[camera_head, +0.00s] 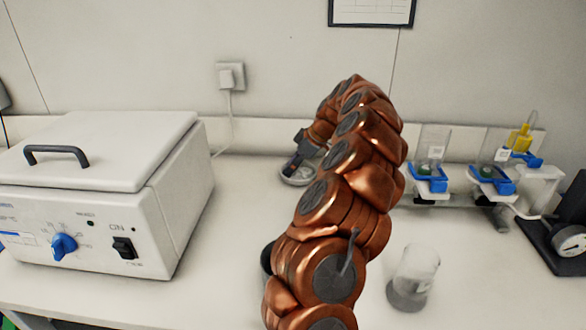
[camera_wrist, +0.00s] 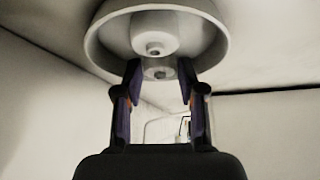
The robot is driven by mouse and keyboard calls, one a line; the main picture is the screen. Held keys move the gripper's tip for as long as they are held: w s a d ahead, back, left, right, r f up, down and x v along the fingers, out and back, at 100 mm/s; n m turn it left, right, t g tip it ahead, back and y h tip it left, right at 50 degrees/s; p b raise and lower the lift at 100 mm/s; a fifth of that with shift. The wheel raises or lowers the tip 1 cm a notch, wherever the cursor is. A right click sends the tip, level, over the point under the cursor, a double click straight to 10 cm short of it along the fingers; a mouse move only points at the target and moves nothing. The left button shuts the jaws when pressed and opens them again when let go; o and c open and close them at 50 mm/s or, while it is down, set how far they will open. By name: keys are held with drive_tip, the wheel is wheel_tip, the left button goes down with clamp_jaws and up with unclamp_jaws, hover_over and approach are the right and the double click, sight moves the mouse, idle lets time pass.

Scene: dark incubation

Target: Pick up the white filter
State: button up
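A pale, round, bowl-shaped piece (camera_wrist: 218,40) with a stub at its centre fills the top of the wrist view. I take it to be the white filter, but cannot tell for certain. In the head view a small round pale piece (camera_head: 297,180) sits on the bench under my gripper (camera_head: 296,160), partly hidden by it. In the wrist view my gripper (camera_wrist: 158,68) is open. Its two dark fingers stand apart on either side of the central stub, with visible gaps. I cannot tell whether either fingertip touches the piece.
A white box-shaped incubator (camera_head: 105,190) stands at left. A glass beaker (camera_head: 413,278) is at front right, close to my arm. A rack (camera_head: 535,185) with blue clamps and glassware stands at the back right, beside a dark device with a gauge (camera_head: 570,242).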

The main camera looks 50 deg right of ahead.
drive_tip(key=shift+c, duration=0.3)
drive_tip(key=c, duration=0.3)
drive_tip(key=shift+r, duration=0.1)
drive_tip(key=shift+s+a+r+b, duration=0.1)
drive_tip(key=shift+r+b, duration=0.1)
drive_tip(key=shift+b, duration=0.1)
wheel_tip(320, 180, up, 11)
drive_tip(key=b, duration=0.1)
drive_tip(key=shift+s+a, duration=0.3)
drive_tip(key=shift+a, duration=0.05)
